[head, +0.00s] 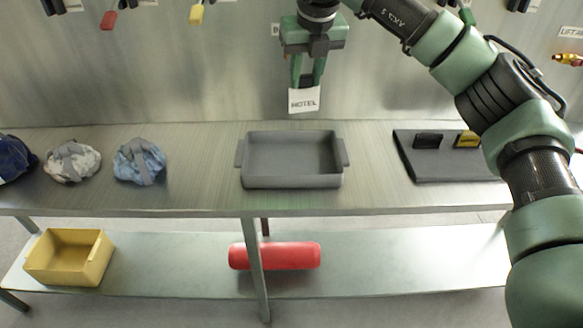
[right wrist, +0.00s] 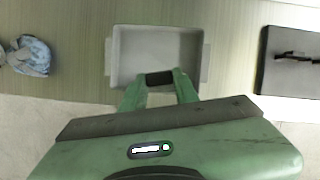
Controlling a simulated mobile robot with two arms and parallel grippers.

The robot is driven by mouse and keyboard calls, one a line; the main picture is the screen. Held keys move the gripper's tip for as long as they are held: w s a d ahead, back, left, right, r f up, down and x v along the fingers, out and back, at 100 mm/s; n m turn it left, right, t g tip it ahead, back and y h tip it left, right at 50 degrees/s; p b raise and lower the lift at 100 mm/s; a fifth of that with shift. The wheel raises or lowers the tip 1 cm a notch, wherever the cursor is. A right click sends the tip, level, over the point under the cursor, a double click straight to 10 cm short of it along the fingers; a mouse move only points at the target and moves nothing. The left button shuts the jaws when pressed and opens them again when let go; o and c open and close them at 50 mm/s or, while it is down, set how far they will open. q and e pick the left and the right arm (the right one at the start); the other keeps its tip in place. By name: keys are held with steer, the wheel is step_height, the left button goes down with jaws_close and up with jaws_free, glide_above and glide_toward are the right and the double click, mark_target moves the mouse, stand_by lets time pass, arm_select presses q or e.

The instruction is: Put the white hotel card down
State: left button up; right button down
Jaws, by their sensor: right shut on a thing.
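The white hotel card (head: 305,100) is marked "HOTEL" and hangs upright from my right gripper (head: 308,84), which is shut on it. The card is above and behind the grey tray (head: 292,181) on the metal table. In the right wrist view the fingers (right wrist: 160,84) point toward the tray (right wrist: 116,60), with a dark edge between their tips; the card's white face is not visible there. The tray looks empty. My left gripper is not in view.
Three crumpled bags, one light blue (head: 139,160), lie at the left. A dark mat (head: 440,171) with a black and a yellow card on stands is at the right. A yellow bin (head: 68,257) and a red cylinder (head: 290,256) are on the lower shelf.

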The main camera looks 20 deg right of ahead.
steer(key=shift+w+r+m+h, duration=0.25)
steer(key=shift+r+m+h, duration=0.05)
steer(key=shift+m, duration=0.5)
steer(key=shift+w+d+m, duration=0.1)
steer(key=shift+d+m, duration=0.05)
steer(key=shift+m, duration=0.25)
step_height(320, 180, down, 20)
steer(key=p, duration=0.3)
steer(key=shift+d+r+p, duration=0.1)
steer(key=shift+r+p, duration=0.05)
steer(key=shift+p, duration=0.2)
steer(key=shift+f, duration=0.2)
steer(key=c, duration=1.1)
jaws_free()
steer(key=shift+r, duration=0.1)
